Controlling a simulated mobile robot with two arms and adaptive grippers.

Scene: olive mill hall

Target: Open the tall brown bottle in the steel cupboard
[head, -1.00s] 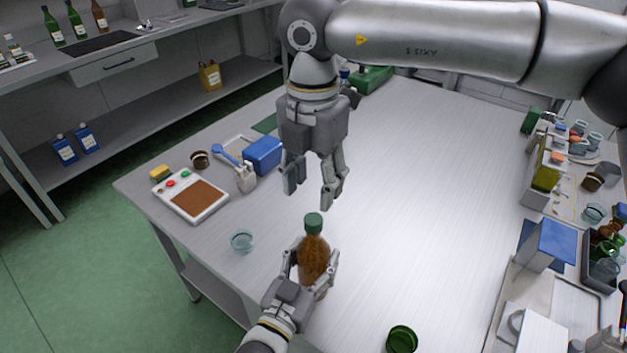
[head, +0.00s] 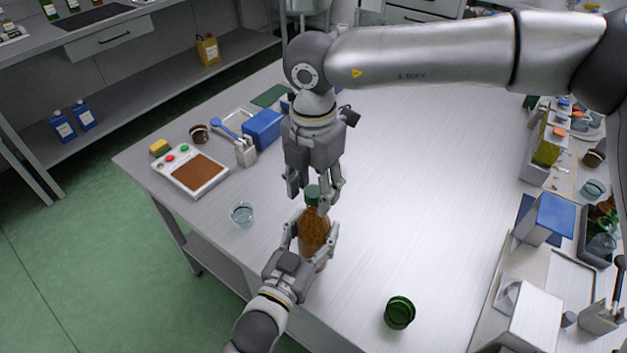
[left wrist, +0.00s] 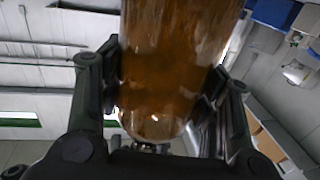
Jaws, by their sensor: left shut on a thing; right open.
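The tall brown bottle (head: 314,224) with its green cap (head: 312,191) is upright over the near part of the steel table, not in a cupboard. My left gripper (head: 311,236) is shut on the bottle's body. The brown body also fills the middle of the left wrist view (left wrist: 170,65), between the two fingers. I cannot tell whether its base touches the table. My right gripper (head: 313,197) points down from above, open, with its fingers on either side of the cap. Whether they touch the cap is unclear.
A small glass bowl (head: 242,214) stands left of the bottle, and a green glass cup (head: 399,312) at the lower right. A scale-like device (head: 191,170) and a blue box (head: 263,129) are farther left. Crowded trays line the right side. The table's middle is clear.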

